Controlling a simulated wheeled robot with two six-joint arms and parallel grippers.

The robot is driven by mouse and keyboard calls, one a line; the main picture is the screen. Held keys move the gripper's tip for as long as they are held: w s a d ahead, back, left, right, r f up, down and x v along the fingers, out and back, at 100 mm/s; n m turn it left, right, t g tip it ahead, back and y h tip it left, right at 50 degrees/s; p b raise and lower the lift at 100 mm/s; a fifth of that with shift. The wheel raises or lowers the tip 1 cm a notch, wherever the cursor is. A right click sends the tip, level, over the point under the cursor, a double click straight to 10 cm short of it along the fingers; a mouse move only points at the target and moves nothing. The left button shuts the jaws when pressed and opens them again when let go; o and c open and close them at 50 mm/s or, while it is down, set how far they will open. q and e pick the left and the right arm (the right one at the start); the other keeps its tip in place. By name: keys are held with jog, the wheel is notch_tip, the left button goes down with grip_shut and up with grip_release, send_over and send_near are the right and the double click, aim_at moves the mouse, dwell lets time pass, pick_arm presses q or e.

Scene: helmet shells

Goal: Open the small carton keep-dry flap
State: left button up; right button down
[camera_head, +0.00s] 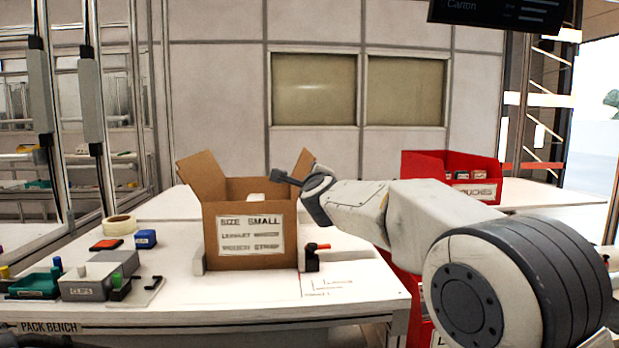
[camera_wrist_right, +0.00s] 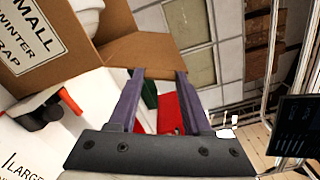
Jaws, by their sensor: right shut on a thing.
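The small carton (camera_head: 238,258) is brown cardboard with a "SIZE SMALL" label and stands upright on the bench. Its left flap (camera_head: 200,172) leans outward, and its right flap (camera_head: 304,162) stands up at the right side. Something white shows inside. My right gripper (camera_head: 278,176) reaches in from the right to the carton's right edge. In the right wrist view its fingertips (camera_wrist_right: 158,74) are at the edge of a cardboard flap (camera_wrist_right: 150,50) and shut on it. Any keep-dry marking is not visible. My left gripper is out of view.
A red bin (camera_head: 425,164) stands behind my right arm. A tape roll (camera_head: 120,225), a blue block (camera_head: 145,239), an orange-topped block (camera_head: 106,244) and a grey clips box (camera_head: 88,280) lie left of the carton. A black holder with an orange-tipped tool (camera_head: 313,255) stands close at its right.

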jog(key=shift+c, duration=1.6)
grip_release()
jog(key=shift+s, duration=0.1)
jog(key=s+d+b, duration=0.1)
jog(key=s, duration=0.9)
jog(key=shift+d, duration=0.35)
